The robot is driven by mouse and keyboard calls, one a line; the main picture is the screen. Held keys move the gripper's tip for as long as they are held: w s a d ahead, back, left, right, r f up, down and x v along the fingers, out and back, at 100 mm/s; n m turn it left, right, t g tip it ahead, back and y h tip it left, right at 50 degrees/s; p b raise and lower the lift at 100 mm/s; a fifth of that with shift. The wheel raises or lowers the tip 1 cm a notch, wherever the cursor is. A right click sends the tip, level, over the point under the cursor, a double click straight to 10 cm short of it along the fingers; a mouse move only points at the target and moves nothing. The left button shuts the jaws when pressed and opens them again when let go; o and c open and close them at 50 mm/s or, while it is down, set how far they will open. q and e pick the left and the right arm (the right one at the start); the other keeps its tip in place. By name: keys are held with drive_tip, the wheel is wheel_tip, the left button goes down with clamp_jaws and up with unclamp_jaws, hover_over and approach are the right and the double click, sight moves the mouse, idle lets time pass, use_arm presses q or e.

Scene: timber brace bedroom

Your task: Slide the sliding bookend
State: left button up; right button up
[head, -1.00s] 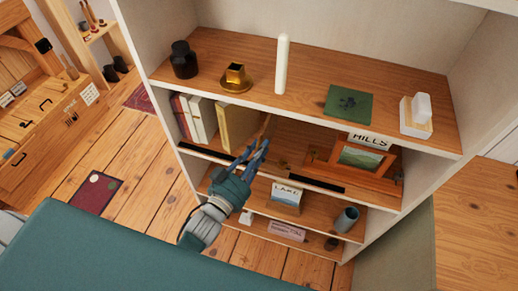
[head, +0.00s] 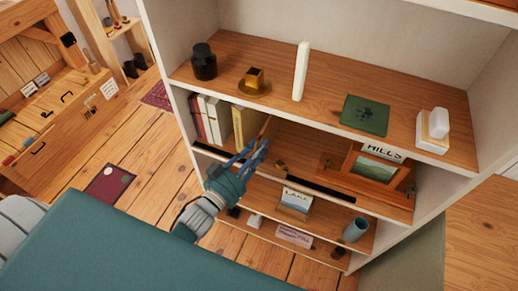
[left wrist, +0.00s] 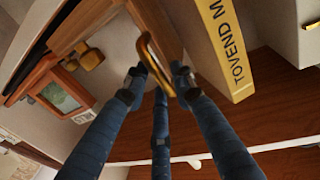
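The sliding bookend (head: 265,128) is a thin wooden panel on the second shelf, just right of the yellow book (head: 244,126). In the left wrist view the bookend's wooden face (left wrist: 152,22) carries a brass loop handle (left wrist: 154,66). My left gripper (head: 262,149) reaches up to the shelf front, its blue fingers in front of the bookend and hiding part of it. In the left wrist view the left gripper's fingertips (left wrist: 158,80) are apart, on either side of the handle, with a gap visible. Whether they touch it is unclear. My right gripper is not in view.
White and red books stand left of the yellow book (left wrist: 222,45). A framed picture (head: 374,168) and a HILLS sign (head: 384,151) stand to the right on the same shelf. A dark strip (head: 320,188) runs along the shelf front. A green surface (head: 130,245) fills the foreground.

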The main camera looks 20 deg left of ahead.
use_arm(q)
drive_tip(key=v, duration=1.2)
